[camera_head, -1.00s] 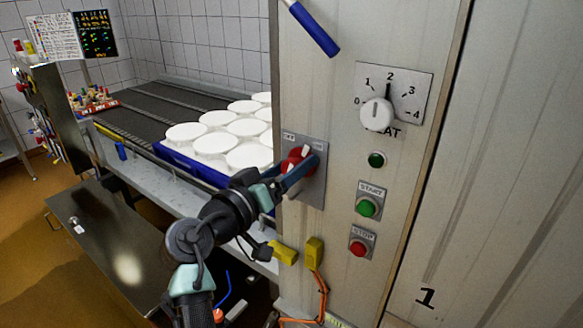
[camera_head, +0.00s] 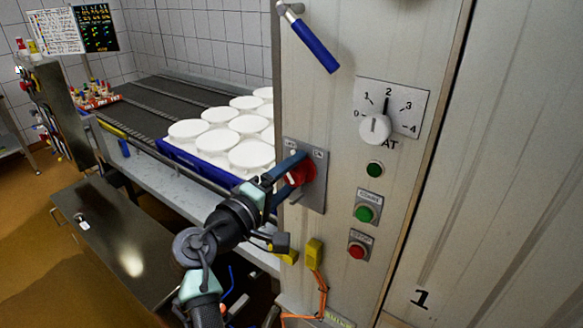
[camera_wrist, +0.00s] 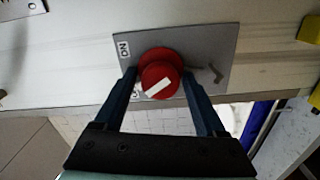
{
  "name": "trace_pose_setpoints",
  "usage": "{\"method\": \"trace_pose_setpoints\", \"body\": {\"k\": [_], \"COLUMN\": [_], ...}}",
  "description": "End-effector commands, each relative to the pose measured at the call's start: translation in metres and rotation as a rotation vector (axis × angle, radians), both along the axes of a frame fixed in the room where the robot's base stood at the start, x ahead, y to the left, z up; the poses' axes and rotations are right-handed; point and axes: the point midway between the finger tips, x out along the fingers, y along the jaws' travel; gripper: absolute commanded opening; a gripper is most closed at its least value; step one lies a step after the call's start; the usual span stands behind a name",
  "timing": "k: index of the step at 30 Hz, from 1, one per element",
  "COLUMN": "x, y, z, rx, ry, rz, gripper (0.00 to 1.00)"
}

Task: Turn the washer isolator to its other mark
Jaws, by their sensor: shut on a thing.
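The washer isolator is a red knob (camera_head: 303,173) on a grey plate (camera_head: 316,197) on the pale cabinet's left side. In the wrist view the red knob (camera_wrist: 158,76) has a slanted white bar, its lower end towards a label mostly hidden by a finger. The "ON" label (camera_wrist: 124,48) shows near the plate's corner. I cannot tell which end of the bar is the pointer. My gripper (camera_head: 291,177) is at the plate, shut on the knob, with one blue finger on either side of it, as the wrist view (camera_wrist: 160,92) shows.
Right of the isolator are a white dial (camera_head: 374,129), a green START button (camera_head: 364,213) and a red STOP button (camera_head: 357,250). A blue handle (camera_head: 316,47) hangs above. White moulds (camera_head: 250,153) in a blue crate (camera_head: 190,166) stand left, and yellow plugs (camera_head: 314,252) sit below.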

Motion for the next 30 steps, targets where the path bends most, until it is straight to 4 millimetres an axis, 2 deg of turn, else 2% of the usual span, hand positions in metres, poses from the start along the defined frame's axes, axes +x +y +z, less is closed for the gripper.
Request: {"method": "trace_pose_setpoints", "body": {"k": [12,28,29,30], "x": [-0.0001,0.0000,0.0000,0.0000], "y": [-0.0005,-0.0004,-0.0004,-0.0004], "z": [-0.0010,-0.0017,-0.0017,-0.0017], "rx": [-0.147,-0.167,-0.167,-0.166], "ry": [0.109,0.123,0.123,0.122], "rz": [-0.002,-0.001,-0.001,-0.001], "gripper": [0.17,0.17,0.75,0.81]}}
